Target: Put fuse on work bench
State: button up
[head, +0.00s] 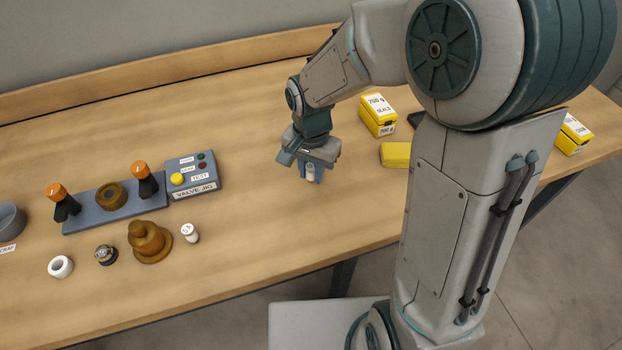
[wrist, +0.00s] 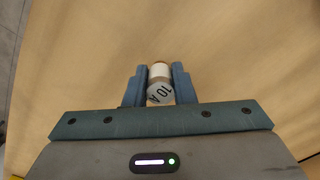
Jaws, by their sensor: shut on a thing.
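My gripper (head: 311,172) is over the middle of the wooden work bench (head: 270,215), right of the valve jig. In the wrist view my gripper (wrist: 160,84) is shut on a small white fuse (wrist: 160,92), one finger on each side. The fuse has a grey end marked "10 A" that faces the camera. In the head view the fuse (head: 311,174) shows as a pale tip below the fingers. It is at or just above the bench top; I cannot tell whether it touches.
Left are a valve jig (head: 193,176), a brass fitting (head: 149,242), a white cylinder (head: 190,232), a white ring (head: 60,266), a dark knob (head: 106,255) and a grey bowl (head: 10,222). Yellow boxes (head: 378,115) stand right. The bench around my gripper is clear.

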aim_at(311, 182)
jog(key=shift+f, duration=1.9)
jog(key=shift+f, duration=0.2)
jog(key=o, duration=1)
jog(key=shift+r, duration=0.1)
notch_tip(311, 182, up, 12)
jog(key=shift+r, duration=0.1)
jog(key=s+d+r+n+t, duration=0.1)
jog(key=s+d+n, duration=0.1)
jog(key=s+d, duration=0.2)
jog(key=s+d+r+n+t, duration=0.1)
jog(key=s+d+n, duration=0.1)
jog(key=s+d, duration=0.2)
jog(key=s+d+r+n+t, duration=0.1)
jog(key=s+d, duration=0.3)
jog(key=shift+s+n, duration=0.2)
jog(key=shift+n, duration=0.2)
